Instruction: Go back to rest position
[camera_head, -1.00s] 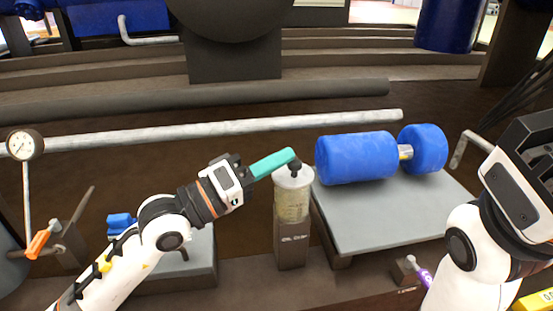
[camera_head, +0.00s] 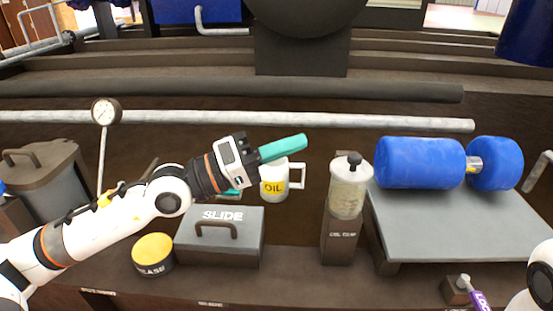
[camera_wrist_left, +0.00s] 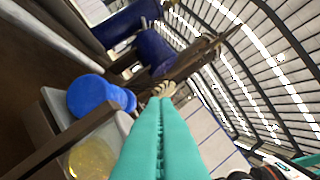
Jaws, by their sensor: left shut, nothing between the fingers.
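My left gripper (camera_head: 302,142) has teal fingers pressed together and empty. It points right, above and behind the grey SLIDE box, with its tips at upper left of the pump dispenser (camera_head: 348,190). The left wrist view shows the shut fingers (camera_wrist_left: 161,102) reaching forward with nothing between them. Only a white piece of my right arm shows at the right edge of the head view. In the left wrist view, a teal part and a white-and-black part at the lower right look like my right gripper (camera_wrist_left: 300,160), cut off by the edge.
A white OIL mug (camera_head: 273,186) stands behind the SLIDE box (camera_head: 240,250). A GREASE tin (camera_head: 153,250) is left of it. A blue cylinder part (camera_head: 420,163) lies on a grey stand (camera_head: 430,228). A gauge (camera_head: 106,111) stands at left. A purple tool (camera_head: 480,300) is at lower right.

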